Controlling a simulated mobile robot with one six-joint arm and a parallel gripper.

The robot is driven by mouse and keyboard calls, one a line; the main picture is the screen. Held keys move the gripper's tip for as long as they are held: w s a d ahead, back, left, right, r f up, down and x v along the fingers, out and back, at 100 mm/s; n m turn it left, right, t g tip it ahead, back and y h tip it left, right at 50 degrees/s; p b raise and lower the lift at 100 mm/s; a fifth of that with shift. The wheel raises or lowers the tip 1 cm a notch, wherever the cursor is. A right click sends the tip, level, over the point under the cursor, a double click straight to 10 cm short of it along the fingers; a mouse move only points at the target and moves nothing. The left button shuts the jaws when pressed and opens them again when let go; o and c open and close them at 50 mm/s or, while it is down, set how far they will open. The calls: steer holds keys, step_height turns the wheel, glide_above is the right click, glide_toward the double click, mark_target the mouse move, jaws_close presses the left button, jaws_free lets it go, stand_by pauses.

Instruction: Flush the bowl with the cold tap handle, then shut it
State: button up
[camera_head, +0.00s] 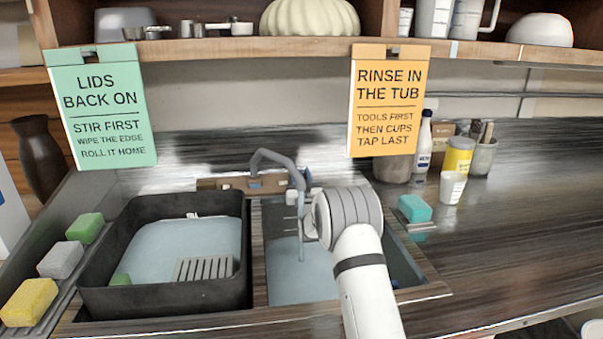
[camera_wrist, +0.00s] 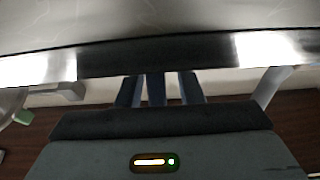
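The sink bowl (camera_head: 285,290) on the right holds pale water. A grey tap (camera_head: 270,155) arches over it, and a thin pale stream (camera_head: 301,240) seems to fall from its spout. A small blue piece (camera_head: 307,175) by the tap looks like the cold handle, mostly hidden by the spout and my wrist. My gripper (camera_head: 293,204) is at the tap, partly hidden by my round grey wrist. In the wrist view, my gripper (camera_wrist: 157,90) shows dark fingers with a dark bar between them. I cannot tell whether they touch the handle.
A black tub (camera_head: 160,297) of water stands in the left sink half. Sponges (camera_head: 60,260) lie at the left. Two signs hang above.

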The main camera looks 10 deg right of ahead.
steer(key=shift+w+r, duration=0.2)
steer(key=shift+w, duration=0.15)
steer(key=shift+c, duration=0.2)
jaws_close()
